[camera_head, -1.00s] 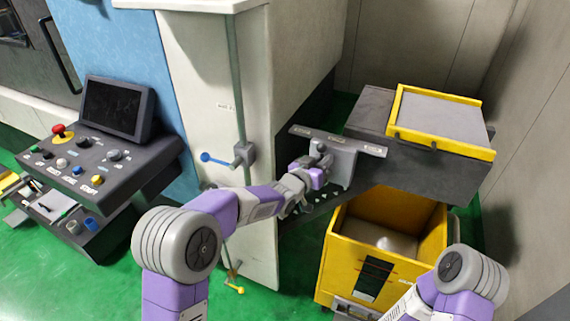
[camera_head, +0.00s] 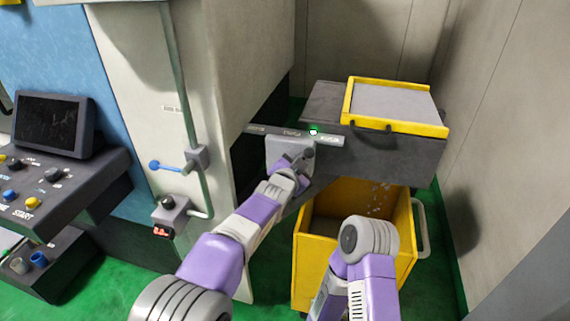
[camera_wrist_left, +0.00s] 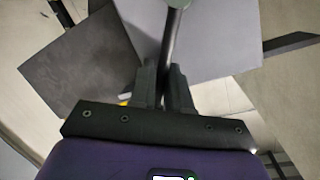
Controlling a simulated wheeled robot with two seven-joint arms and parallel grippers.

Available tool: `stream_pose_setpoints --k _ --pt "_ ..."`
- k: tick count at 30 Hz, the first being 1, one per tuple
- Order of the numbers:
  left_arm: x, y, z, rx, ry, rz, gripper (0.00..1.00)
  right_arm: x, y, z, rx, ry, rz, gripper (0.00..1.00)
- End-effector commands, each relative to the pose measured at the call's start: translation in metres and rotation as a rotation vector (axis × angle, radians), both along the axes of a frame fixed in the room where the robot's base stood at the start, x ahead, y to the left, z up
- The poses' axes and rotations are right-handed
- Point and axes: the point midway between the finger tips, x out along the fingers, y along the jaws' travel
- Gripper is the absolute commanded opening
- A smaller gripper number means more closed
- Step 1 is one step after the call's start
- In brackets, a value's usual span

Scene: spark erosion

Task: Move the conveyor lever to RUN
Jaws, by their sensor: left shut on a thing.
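The conveyor lever (camera_head: 308,153) sits on a grey control box (camera_head: 288,148) on the front of the conveyor housing. Its dark rod (camera_wrist_left: 172,45) and rounded knob (camera_wrist_left: 176,3) show in the left wrist view. My left gripper (camera_head: 299,165) is shut on the lever, with its fingers (camera_wrist_left: 166,88) on both sides of the rod. The label strip (camera_head: 270,131) behind it has several labels too small to read. The lever stands toward the strip's right end, and a green lamp (camera_head: 313,131) glows there. My right gripper is not in view; only its arm shows.
A yellow bin (camera_head: 312,270) stands under the conveyor end, with small bits (camera_head: 378,197) falling toward it. A yellow-framed tray (camera_head: 440,130) tops the housing. A blue-knobbed valve handle (camera_head: 168,167) and a control console (camera_head: 60,190) are at left.

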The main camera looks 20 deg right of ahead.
Motion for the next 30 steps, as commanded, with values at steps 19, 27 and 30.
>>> stream_pose_setpoints --k 19,27,30 --pt "-0.0055 -0.0114 -0.0030 0.041 -0.025 -0.016 0.19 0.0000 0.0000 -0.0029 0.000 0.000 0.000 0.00" --pt "-0.0054 -0.0112 -0.0025 0.038 -0.024 -0.015 0.35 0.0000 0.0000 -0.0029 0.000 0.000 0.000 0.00" --pt "-0.0054 -0.0110 -0.0022 0.038 -0.024 -0.015 0.35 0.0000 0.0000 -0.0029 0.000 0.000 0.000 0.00"
